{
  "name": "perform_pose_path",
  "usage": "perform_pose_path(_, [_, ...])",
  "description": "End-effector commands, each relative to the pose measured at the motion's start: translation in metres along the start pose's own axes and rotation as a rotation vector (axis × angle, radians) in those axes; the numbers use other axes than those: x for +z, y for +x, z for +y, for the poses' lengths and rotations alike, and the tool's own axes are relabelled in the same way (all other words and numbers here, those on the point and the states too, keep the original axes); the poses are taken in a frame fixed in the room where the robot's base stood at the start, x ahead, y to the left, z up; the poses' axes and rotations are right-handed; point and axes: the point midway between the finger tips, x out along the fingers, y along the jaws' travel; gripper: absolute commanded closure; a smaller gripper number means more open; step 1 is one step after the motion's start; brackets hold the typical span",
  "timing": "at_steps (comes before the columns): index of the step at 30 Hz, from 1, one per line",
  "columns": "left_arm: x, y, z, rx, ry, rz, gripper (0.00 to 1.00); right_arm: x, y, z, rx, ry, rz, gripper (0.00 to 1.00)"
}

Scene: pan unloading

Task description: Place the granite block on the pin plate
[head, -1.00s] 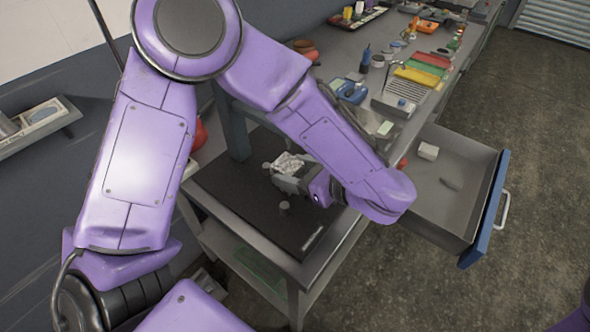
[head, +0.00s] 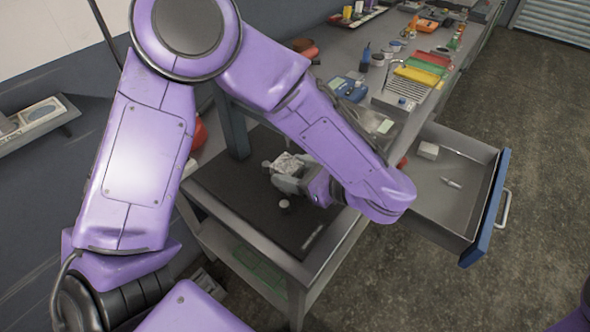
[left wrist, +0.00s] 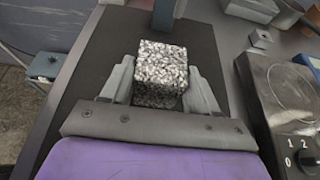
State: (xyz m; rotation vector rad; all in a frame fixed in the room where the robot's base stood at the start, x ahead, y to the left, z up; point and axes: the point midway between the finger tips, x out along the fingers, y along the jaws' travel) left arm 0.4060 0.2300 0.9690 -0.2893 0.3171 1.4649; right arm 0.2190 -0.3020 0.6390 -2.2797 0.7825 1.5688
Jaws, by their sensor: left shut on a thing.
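The granite block (left wrist: 162,66), a speckled grey-white cube, sits between the two fingers of my left gripper (left wrist: 163,80) in the left wrist view. The gripper is shut on it. In the head view the block (head: 287,161) shows small beyond my left gripper (head: 288,178), over the black mat on the bench. I cannot tell whether its underside touches anything. No pin plate can be made out for certain; what lies under the block is hidden. My right gripper is not in view.
The black mat (head: 240,190) carries a small grey knob-like piece (head: 284,204) near the gripper. A dark post (head: 235,130) stands at the mat's back. An appliance with a dial (left wrist: 290,90) is at the right in the wrist view. An open drawer (head: 440,205) juts out right.

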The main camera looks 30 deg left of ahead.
Motion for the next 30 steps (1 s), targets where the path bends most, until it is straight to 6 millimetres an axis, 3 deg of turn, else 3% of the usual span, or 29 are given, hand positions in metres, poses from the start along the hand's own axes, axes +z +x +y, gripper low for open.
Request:
perform_pose_path(2, [0.000,0.000,0.000,0.000,-0.001,0.000,0.91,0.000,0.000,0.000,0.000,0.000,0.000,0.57])
perform_pose_path(3, [0.000,0.000,0.000,0.000,-0.001,0.000,0.37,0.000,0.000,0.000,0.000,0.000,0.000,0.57])
perform_pose_path(6, [0.000,0.000,0.000,0.000,-0.001,0.000,0.10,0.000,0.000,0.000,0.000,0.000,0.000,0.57])
perform_pose_path(17, [-0.001,-0.008,-0.001,-0.001,-0.001,-0.001,0.10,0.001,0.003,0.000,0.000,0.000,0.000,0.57])
perform_pose_path(27, [-0.002,-0.085,0.000,-0.003,-0.004,-0.001,0.10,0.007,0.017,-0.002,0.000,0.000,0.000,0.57])
perform_pose_path(30, [-0.001,-0.099,0.000,-0.001,-0.003,-0.002,0.10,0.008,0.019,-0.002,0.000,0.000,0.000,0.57])
